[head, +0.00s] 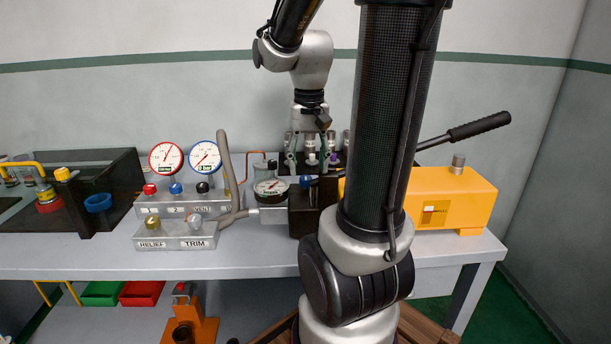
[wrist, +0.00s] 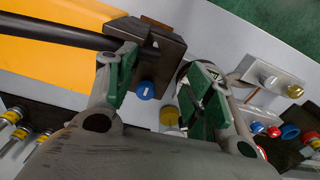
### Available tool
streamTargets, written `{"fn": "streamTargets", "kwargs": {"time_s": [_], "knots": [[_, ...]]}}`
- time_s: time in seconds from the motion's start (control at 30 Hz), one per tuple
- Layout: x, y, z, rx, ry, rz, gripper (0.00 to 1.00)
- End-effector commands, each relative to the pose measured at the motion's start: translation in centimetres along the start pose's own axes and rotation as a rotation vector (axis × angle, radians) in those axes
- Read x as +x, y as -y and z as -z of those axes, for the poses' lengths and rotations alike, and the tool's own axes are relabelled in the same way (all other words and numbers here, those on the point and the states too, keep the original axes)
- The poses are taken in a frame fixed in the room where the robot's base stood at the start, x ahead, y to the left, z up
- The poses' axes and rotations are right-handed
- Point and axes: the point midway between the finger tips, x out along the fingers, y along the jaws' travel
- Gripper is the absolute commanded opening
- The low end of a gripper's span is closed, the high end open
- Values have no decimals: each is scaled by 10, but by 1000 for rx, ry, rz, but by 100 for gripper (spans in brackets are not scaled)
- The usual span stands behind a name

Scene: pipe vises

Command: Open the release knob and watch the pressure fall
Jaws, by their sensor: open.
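My gripper (head: 310,168) hangs over the black block (head: 301,215) in the head view, fingers pointing down. In the wrist view my gripper (wrist: 163,66) is open and empty. A blue knob with a white mark (wrist: 146,90) shows between its green-padded fingers, nearer the left one, apart from the pads. The blue knob also shows small in the head view (head: 306,181). Which knob is the release knob I cannot tell for sure. A dark-rimmed dial gauge (head: 271,188) sits left of the block; its reading is too small to tell. The yellow pump (head: 451,197) stands at right.
The black-gripped lever (head: 480,126) slants up right of my column. A valve panel labelled RELIEF and TRIM (head: 175,235) stands left, with a red-rimmed gauge (head: 166,158) and a blue-rimmed gauge (head: 205,157). A grey hose (head: 227,185) rises beside it. The front bench strip (head: 90,255) is clear.

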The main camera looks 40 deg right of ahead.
Motion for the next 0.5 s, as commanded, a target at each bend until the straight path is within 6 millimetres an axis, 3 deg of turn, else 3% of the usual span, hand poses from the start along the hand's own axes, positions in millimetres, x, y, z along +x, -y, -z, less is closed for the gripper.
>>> {"fn": "streamTargets", "kwargs": {"time_s": [0.1, 0.23, 0.33, 0.5], "knots": [[15, -9, 39, 278, 48, -21, 53], [18, -8, 73, 583, 49, -30, 53], [7, -5, 84, 759, 23, -19, 53], [5, -5, 85, 942, 21, -21, 53]]}}
